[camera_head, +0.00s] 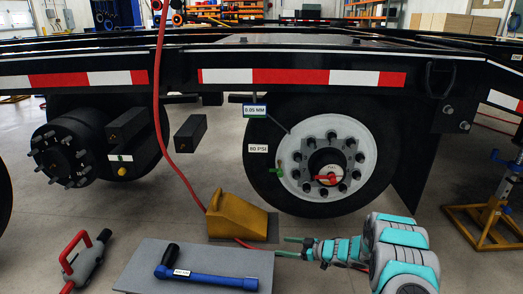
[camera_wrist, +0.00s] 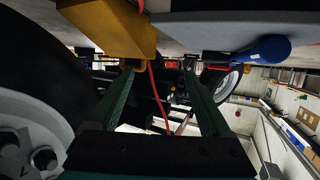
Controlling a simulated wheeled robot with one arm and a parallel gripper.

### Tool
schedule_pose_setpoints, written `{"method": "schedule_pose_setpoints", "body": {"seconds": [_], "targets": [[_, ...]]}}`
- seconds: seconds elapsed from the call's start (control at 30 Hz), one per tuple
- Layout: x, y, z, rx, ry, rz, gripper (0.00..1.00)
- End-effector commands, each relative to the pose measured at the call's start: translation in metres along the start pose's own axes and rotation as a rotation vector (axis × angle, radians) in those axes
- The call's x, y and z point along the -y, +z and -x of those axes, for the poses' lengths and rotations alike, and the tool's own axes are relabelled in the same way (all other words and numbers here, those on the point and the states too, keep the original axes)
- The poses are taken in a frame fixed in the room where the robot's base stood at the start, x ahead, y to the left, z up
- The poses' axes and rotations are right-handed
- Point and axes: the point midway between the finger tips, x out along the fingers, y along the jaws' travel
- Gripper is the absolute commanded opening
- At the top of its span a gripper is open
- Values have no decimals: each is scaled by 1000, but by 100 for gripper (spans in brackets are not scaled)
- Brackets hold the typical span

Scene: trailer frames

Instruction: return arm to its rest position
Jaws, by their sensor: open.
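My arm shows in teal and grey at the lower right of the head view. My gripper (camera_head: 284,247) is at its left end, low in front of the wheel (camera_head: 325,155) and just right of the yellow chock (camera_head: 238,215). In the wrist view my gripper (camera_wrist: 162,70) has its two dark green fingers spread apart with nothing held between them. The same wheel fills the left side there, with the yellow chock at the top.
A grey tabletop (camera_head: 150,252) holds a blue wrench-like tool (camera_head: 210,279) close below my gripper. A red-handled grey tool (camera_head: 82,262) stands at the lower left. A red hose (camera_head: 160,110) hangs past the trailer frame (camera_head: 230,55). A yellow jack stand (camera_head: 483,225) stands right.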

Motion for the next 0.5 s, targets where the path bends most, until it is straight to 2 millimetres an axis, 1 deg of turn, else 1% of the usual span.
{"method": "schedule_pose_setpoints", "body": {"seconds": [0.03,0.1,0.23,0.3,0.37,0.5], "targets": [[-17,-15,5,34,57,24,82],[-37,-28,13,83,138,40,82],[-70,-56,35,172,284,63,82],[-85,-71,50,218,361,69,82],[-95,-84,64,258,424,69,82],[-110,-112,101,351,566,55,82]]}}
